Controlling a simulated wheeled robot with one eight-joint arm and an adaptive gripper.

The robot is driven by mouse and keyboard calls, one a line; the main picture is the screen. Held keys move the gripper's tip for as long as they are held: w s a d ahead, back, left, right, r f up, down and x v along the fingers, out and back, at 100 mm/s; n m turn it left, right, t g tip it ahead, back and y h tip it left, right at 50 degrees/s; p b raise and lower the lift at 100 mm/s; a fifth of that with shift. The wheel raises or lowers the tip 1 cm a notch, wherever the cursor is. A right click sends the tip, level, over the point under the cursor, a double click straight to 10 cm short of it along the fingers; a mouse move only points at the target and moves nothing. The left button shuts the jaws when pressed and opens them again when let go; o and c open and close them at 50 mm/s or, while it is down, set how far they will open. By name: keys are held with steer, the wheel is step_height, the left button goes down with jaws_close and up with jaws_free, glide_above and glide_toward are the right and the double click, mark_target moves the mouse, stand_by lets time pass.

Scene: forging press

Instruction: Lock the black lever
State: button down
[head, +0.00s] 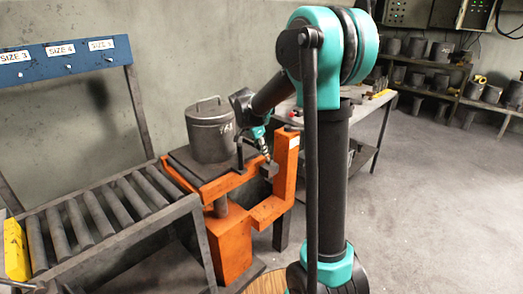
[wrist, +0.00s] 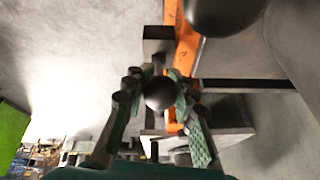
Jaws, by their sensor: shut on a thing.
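The black lever ends in a round ball knob (wrist: 160,94), which sits between the two fingers of my gripper (wrist: 157,76) in the wrist view. The fingers are closed in on it from both sides. In the head view my gripper (head: 263,148) is at the orange press frame (head: 287,165), to the right of the lidded metal pot. The lever itself is too small and too covered there to make out its angle. In the wrist view the knob hides most of what lies behind it.
The grey lidded pot (head: 210,132) stands on the press plate close to my gripper. A roller conveyor (head: 85,225) is at the left, below a blue size-label board (head: 65,60). A metal table (head: 365,125) stands behind the press. The floor at right is clear.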

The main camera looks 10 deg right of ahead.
steer(key=shift+d+r, duration=0.1)
stand_by(0.3)
steer(key=shift+w+d+r+g+y, duration=0.35)
steer(key=shift+w+d+g+y, duration=0.2)
steer(key=shift+d+y, duration=0.2)
steer(key=shift+w+d+r+g+y, duration=0.25)
steer(key=shift+w+d+g+y, duration=0.55)
steer(key=shift+y, duration=0.45)
steer(key=shift+w+d+f, duration=0.2)
steer(key=shift+w+d, duration=0.3)
steer(key=shift+d, duration=0.25)
steer(key=shift+w+d+f, duration=0.2)
steer(key=shift+w+d, duration=0.35)
steer(key=shift+d, duration=0.25)
steer(key=shift+w+d+f, duration=0.2)
steer(key=shift+w+d, duration=0.3)
steer(key=shift+d, duration=0.25)
